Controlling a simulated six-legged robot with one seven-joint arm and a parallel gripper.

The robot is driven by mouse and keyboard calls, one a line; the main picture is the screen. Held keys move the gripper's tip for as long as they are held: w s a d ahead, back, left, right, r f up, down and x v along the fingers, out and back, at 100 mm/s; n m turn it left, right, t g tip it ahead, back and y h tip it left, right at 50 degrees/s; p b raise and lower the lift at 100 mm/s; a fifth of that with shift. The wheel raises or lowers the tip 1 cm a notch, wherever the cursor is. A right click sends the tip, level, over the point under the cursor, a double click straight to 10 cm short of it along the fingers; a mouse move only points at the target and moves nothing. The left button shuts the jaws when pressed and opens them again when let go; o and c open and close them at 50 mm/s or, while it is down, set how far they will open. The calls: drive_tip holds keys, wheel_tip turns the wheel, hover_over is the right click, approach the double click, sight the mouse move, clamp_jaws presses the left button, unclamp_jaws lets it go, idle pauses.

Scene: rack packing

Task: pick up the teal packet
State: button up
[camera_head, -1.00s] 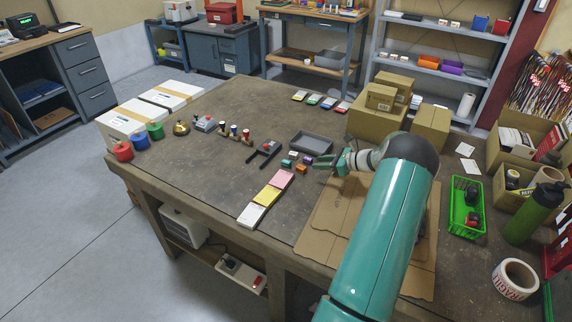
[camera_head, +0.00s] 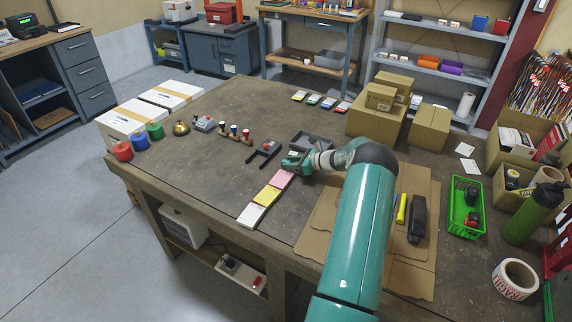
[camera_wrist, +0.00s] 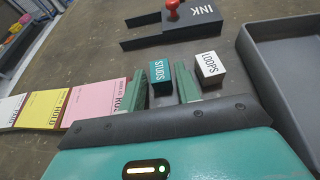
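The teal packet (camera_wrist: 159,78), labelled STUDS, stands on the workbench in the wrist view. My gripper (camera_wrist: 163,88) is open, with one green finger on each side of the packet's near end. I cannot tell whether either finger touches it. A white packet labelled LOOPS (camera_wrist: 209,67) stands close to the right of the right finger. In the head view my gripper (camera_head: 292,163) is low over the bench and hides the small packets.
A grey tray (camera_wrist: 262,75) lies right of the packets. A black INK holder (camera_wrist: 180,32) with a red-knobbed stamp is beyond them. Pink, yellow and white pads (camera_head: 266,195) lie left of my gripper. Cardboard sheets (camera_head: 320,225) lie under my arm.

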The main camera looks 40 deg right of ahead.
drive_tip(key=shift+w, duration=0.1)
drive_tip(key=shift+c, duration=0.4)
clamp_jaws()
drive_tip(key=shift+r, duration=0.1)
